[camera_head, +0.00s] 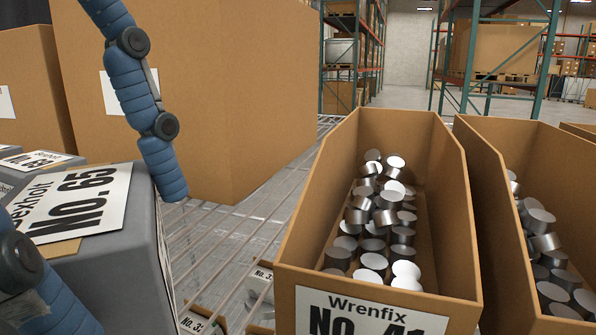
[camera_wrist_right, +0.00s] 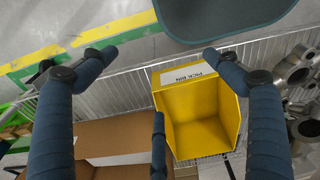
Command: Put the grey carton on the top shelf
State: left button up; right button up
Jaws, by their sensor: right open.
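The grey carton (camera_head: 110,265) is at the left of the head view, with a large white label reading "NO. 65" on its top. Two blue jointed fingers of my left gripper (camera_head: 125,260) show by it. One comes down from above to its top right corner, the other crosses its lower left. Whether they press on the carton cannot be told. In the right wrist view, my right gripper (camera_wrist_right: 160,60) has its blue fingers spread wide and holds nothing. The grey carton is not recognisable there.
Large brown boxes (camera_head: 200,90) stand behind the carton on a wire shelf (camera_head: 240,225). An open bin of metal cylinders (camera_head: 295,235) is to its right, with another beyond. A yellow pick bin (camera_wrist_right: 200,120) lies below my right gripper, beside metal parts (camera_wrist_right: 295,75).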

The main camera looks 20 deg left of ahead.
pick_arm(q)
jog(key=w+f, duration=0.1)
jog(key=w, duration=0.4)
jog(key=w+f+p, duration=0.1)
jog(key=w, duration=0.5)
jog(key=w+f, duration=0.1)
jog(key=w, duration=0.5)
jog(key=shift+w+d, duration=0.25)
jog(key=shift+d, duration=0.1)
jog(key=shift+f, duration=0.3)
pick_arm(e)
jog(key=s, duration=0.2)
jog(key=s+r, duration=0.1)
jog(key=shift+d+g, duration=0.3)
jog(key=shift+d, duration=0.05)
pick_arm(q)
jog(key=shift+f, duration=0.1)
jog(key=o, duration=1.7)
pick_arm(e)
jog(key=shift+f, duration=0.1)
